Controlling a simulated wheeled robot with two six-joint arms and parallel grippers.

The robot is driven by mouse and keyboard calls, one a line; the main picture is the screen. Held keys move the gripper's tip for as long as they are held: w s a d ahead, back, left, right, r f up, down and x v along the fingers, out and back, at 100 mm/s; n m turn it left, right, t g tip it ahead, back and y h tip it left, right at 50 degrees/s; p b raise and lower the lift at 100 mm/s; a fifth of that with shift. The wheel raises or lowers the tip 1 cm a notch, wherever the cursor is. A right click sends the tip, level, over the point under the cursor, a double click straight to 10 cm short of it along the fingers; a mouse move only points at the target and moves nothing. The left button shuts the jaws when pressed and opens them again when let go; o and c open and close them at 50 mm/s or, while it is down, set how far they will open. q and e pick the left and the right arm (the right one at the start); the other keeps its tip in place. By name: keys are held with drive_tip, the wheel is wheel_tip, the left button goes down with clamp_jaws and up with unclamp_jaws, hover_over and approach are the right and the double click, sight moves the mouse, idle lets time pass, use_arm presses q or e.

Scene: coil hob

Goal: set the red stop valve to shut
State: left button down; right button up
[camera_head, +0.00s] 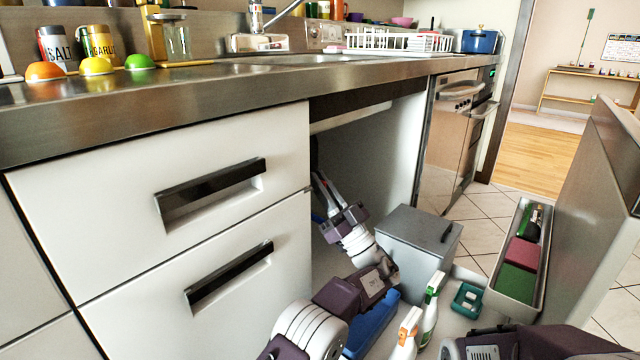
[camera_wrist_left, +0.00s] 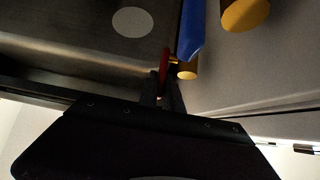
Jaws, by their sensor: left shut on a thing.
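The red stop valve shows in the left wrist view as a narrow red handle (camera_wrist_left: 165,62), seen nearly edge-on, beside a brass valve part (camera_wrist_left: 188,71). My left gripper (camera_wrist_left: 164,88) is shut on this red handle; its fingertips cover the handle's lower end. In the head view my left arm reaches into the open cabinet under the sink, and its gripper (camera_head: 321,184) is by the dark inner left side. The red handle is hidden there. My right arm shows only in part at the bottom right; its gripper is out of view.
A blue handle (camera_wrist_left: 191,30) hangs close beside the red one, with another brass part (camera_wrist_left: 245,13) further right. A grey box (camera_head: 415,240), spray bottles (camera_head: 431,305) and a blue container (camera_head: 370,325) crowd the cabinet floor. The open door (camera_head: 590,220) carries a bin (camera_head: 497,300).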

use_arm(q)
drive_tip(key=shift+r, duration=0.1)
drive_tip(key=shift+r+g+h+p, duration=0.3)
drive_tip(key=shift+r+g+h, duration=0.1)
drive_tip(key=shift+g+h, duration=0.25)
drive_tip(key=shift+a+r+g+h+p, duration=0.1)
drive_tip(key=shift+r+g+h+p, duration=0.3)
drive_tip(key=shift+h, duration=0.25)
drive_tip(key=shift+w+a+r+g+h+p, duration=0.15)
drive_tip(key=shift+r+g+h+p, duration=0.3)
drive_tip(key=shift+h+p, duration=0.5)
drive_tip(key=shift+w+a+f+g+h+p, duration=0.1)
drive_tip(key=shift+g+h+p, duration=0.4)
drive_tip(key=shift+p, duration=0.5)
drive_tip(key=c, duration=1.8)
unclamp_jaws()
